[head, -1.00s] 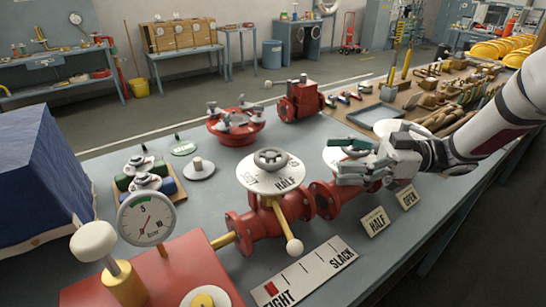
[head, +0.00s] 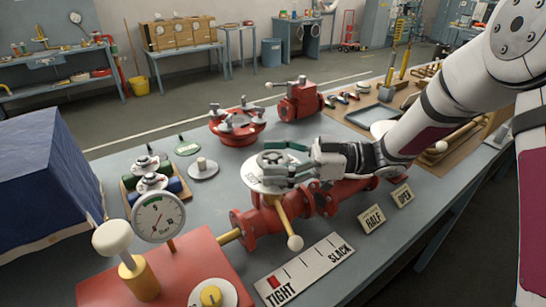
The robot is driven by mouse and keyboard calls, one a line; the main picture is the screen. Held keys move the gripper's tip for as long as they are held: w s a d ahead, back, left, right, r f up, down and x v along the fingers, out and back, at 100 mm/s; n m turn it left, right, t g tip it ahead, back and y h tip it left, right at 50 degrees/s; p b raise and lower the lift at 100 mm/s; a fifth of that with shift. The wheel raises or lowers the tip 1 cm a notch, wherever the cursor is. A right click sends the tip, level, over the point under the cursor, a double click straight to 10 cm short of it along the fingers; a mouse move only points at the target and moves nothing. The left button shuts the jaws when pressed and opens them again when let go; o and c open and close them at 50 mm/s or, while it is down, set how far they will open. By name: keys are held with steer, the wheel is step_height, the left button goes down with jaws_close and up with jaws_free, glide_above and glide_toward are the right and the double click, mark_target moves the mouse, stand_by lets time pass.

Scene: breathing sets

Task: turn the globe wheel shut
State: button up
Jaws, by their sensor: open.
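The globe wheel (head: 268,158) is a small grey handwheel on top of a red flanged valve (head: 262,226). A white round dial plate (head: 262,184) lies under the wheel, and its lettering is now mostly covered. My gripper (head: 277,161) comes in from the right, with its open fingers reaching to the far and near sides of the wheel. I cannot tell whether the fingers touch it. A yellow rod with a cream ball end (head: 294,242) sticks out of the valve's front, above a TIGHT–SLACK scale (head: 312,270) with a red marker near TIGHT.
A pressure gauge (head: 158,216) and a cream knob (head: 113,237) stand on a red block at the left. HALF (head: 372,219) and OPEN (head: 402,196) cards stand at the right. A red flange with clamps (head: 236,124) is behind the wheel.

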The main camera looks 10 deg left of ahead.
steer(key=c, duration=1.2)
steer(key=shift+o, duration=0.2)
